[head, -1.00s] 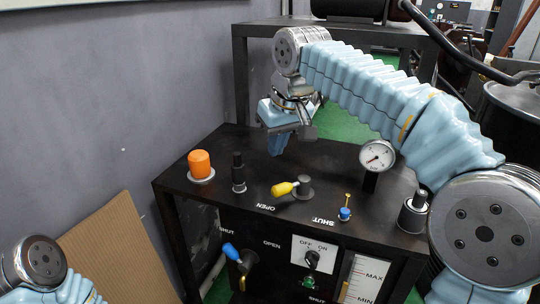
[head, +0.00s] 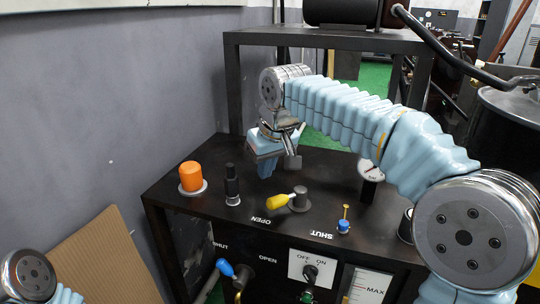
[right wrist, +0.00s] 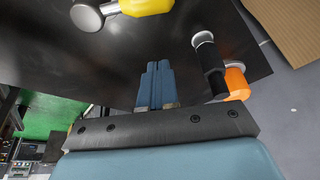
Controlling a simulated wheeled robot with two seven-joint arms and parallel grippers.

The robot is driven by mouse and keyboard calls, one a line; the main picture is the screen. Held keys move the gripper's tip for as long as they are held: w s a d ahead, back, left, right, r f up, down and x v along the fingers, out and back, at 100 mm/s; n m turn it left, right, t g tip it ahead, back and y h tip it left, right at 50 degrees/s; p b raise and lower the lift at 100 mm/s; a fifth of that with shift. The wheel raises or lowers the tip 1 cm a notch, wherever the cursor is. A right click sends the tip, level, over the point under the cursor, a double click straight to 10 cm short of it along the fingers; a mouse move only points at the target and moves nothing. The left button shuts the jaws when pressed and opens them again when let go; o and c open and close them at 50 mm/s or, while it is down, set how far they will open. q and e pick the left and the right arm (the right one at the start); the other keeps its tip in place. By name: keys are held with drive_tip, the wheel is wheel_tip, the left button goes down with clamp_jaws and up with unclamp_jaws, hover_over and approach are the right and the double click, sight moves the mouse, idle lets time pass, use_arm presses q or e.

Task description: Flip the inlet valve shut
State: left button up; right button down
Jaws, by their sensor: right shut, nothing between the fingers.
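A yellow-handled lever (head: 279,201) sits on the black box top, pointing left from its grey pivot (head: 299,197), between the labels OPEN and SHUT, nearer OPEN. Its yellow handle also shows at the top of the right wrist view (right wrist: 146,6). A blue-handled lever (head: 225,268) is on the front face, pointing up-left beside SHUT. No label in view says inlet. My right gripper (head: 265,174) is shut and empty, pointing down behind the yellow handle, apart from it. Its closed blue fingers show in the right wrist view (right wrist: 158,70). My left gripper is out of view.
An orange knob (head: 191,176) and a black post (head: 232,184) stand left of the yellow lever. A small blue toggle (head: 344,226) and a gauge (head: 371,170) partly hidden by my right arm are to its right. A raised black shelf (head: 330,38) stands behind.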

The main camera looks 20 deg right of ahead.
sight(286, 201)
drive_tip(key=shift+x, duration=1.1)
drive_tip(key=s, duration=0.2)
drive_tip(key=s+d, duration=0.1)
drive_tip(key=shift+s+f, duration=0.2)
drive_tip(key=shift+f, duration=0.15)
drive_tip(key=shift+s, duration=0.2)
drive_tip(key=shift+d, duration=0.1)
